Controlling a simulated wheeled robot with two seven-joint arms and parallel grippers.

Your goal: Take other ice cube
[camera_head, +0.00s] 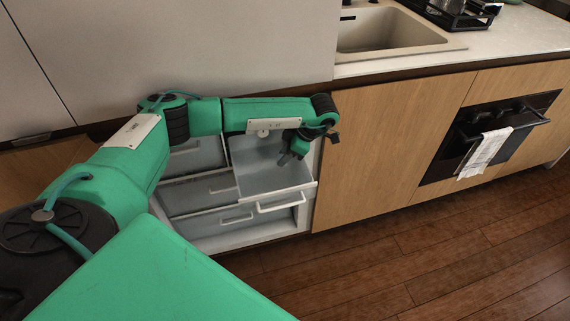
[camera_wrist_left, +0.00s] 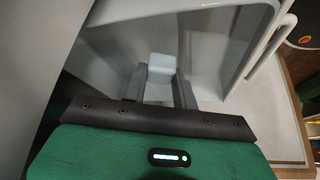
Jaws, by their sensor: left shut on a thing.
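My left gripper (camera_head: 290,157) points down over the pulled-out upper freezer drawer (camera_head: 262,179) in the head view. In the left wrist view the gripper (camera_wrist_left: 160,83) is shut on a pale, light-blue ice cube (camera_wrist_left: 161,64), which sits between its two dark fingers. The drawer's pale floor and walls surround the cube in that view. The cube cannot be made out in the head view. No second ice cube can be made out. My right gripper is not in view.
The open freezer has more drawers below, including a lower one with a white handle (camera_head: 275,206). A wooden cabinet front (camera_head: 385,150) stands right of it. Further right is an oven (camera_head: 487,135) with a towel (camera_head: 484,153). A sink (camera_head: 385,30) is set in the counter above. The wooden floor (camera_head: 420,255) is clear.

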